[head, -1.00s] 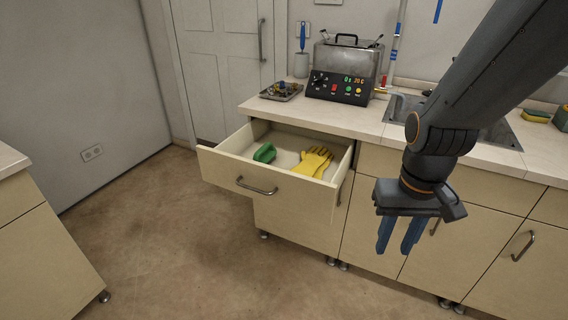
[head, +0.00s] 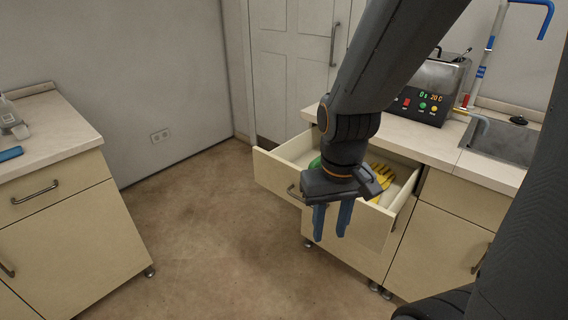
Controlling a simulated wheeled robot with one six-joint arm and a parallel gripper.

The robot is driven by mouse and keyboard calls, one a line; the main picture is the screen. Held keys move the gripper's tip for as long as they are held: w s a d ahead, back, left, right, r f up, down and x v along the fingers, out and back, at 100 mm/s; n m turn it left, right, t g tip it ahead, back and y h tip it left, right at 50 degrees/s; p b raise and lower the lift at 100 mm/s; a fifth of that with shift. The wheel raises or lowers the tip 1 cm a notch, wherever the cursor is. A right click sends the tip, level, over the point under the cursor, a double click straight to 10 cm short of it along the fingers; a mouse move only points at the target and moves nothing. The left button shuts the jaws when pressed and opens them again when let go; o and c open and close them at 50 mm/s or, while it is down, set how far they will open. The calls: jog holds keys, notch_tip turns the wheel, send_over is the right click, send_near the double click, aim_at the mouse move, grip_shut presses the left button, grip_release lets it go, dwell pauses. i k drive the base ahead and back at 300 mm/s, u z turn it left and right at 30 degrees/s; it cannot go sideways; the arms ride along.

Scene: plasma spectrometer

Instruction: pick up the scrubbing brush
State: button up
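The open drawer (head: 277,178) holds a green object (head: 315,163), which looks like the scrubbing brush, and yellow gloves (head: 384,180). Only a small part of the green object shows; my arm and gripper cover the rest. My gripper (head: 331,235) points down with its two blue fingers apart and nothing between them. In the picture it overlaps the drawer's front, with the fingertips below the drawer's top edge. It appears nearer to the camera than the drawer, but I cannot tell the exact gap.
A counter with a sink (head: 500,140) and an ultrasonic-type bath with a lit display (head: 425,95) stands behind the drawer. Another cabinet (head: 60,210) is at the left, with a bottle (head: 12,118) on top. The floor (head: 200,235) between them is clear.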

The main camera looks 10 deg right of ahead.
aim_at(316, 162)
jog(key=u, duration=0.15)
jog(key=i, duration=1.15)
jog(key=z, duration=0.45)
